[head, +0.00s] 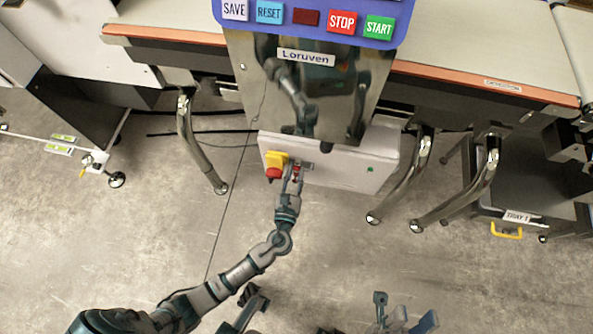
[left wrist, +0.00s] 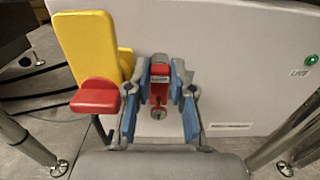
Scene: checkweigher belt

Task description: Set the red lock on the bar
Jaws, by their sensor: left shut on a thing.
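My left gripper (head: 293,178) reaches up to the white cabinet front under the control panel. It is shut on the red lock (left wrist: 159,91), which sits between its two blue-padded fingers in the left wrist view. The lock has a round metal keyhole at its lower end and a pale label near its top. A grey piece shows at the lock's upper end; I cannot tell whether it is the shackle or the bar, or whether the lock is around the bar. Beside it is a yellow switch plate (left wrist: 88,46) with a red handle (left wrist: 96,97).
The white cabinet (head: 345,165) has a green light (left wrist: 311,60) on its right side. Above is the blue button panel (head: 310,32). Bent metal legs (head: 192,145) stand at both sides. A tray cart (head: 517,216) is at the right. The concrete floor in front is mostly clear.

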